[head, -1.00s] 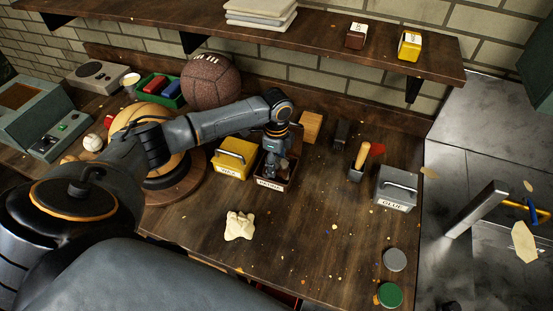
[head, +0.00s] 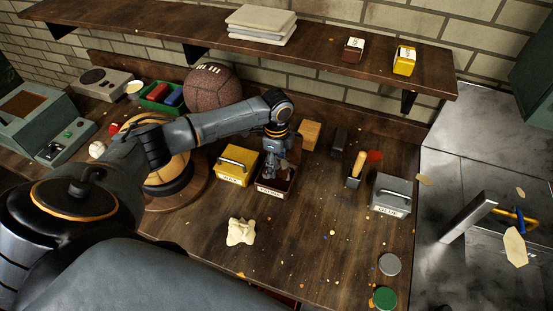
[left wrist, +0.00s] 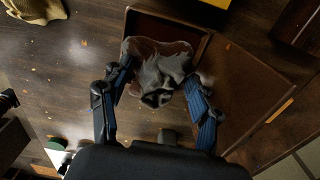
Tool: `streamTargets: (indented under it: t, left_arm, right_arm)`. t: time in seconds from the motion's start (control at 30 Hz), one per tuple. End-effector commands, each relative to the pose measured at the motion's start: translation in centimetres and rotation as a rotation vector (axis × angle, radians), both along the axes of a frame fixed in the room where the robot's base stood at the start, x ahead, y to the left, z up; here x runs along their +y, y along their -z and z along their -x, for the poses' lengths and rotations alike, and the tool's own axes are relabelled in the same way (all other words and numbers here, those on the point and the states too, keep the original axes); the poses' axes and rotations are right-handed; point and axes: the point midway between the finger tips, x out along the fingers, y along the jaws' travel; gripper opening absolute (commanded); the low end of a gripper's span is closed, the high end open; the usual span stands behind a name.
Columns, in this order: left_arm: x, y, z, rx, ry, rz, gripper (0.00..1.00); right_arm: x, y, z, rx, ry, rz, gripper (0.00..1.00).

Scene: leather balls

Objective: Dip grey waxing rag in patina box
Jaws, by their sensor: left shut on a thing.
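My left gripper (head: 272,165) is shut on the grey waxing rag, pointing down at the open patina box (head: 263,190), a dark brown box with a pale label on its front. In the left wrist view the crumpled grey rag (left wrist: 160,78) is pinched between both fingers of the gripper (left wrist: 158,95), with a brownish patch along its upper edge. The box rim (left wrist: 185,20) shows behind it, and a brown panel lies to the right. How deep the rag sits in the box cannot be told. My right gripper is out of view.
A yellow box (head: 236,165) stands close left of the patina box. A grey glue box (head: 391,195) and a wooden-handled tool (head: 358,165) are to the right. A cream cloth (head: 240,232) lies in front. The bench's front middle is mostly clear.

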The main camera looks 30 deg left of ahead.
Motion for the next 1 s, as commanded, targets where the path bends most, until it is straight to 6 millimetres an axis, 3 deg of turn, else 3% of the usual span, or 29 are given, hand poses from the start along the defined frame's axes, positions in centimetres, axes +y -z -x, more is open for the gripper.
streamTargets:
  t: [0.17,0.4,0.53,1.0]
  left_arm:
    - [0.0,-0.6,0.0,-0.001,0.000,0.000,0.37]
    - [0.0,-2.8,0.0,-0.001,0.000,0.001,0.37]
    - [0.0,-3.8,0.0,-0.002,0.000,0.001,0.37]
    - [-0.5,-4.0,0.0,-0.002,-0.026,0.001,0.37]
  right_arm:
    - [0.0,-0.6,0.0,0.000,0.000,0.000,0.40]
    - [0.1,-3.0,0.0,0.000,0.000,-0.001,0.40]
    - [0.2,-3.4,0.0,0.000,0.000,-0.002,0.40]
    - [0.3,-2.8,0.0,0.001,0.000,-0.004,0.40]
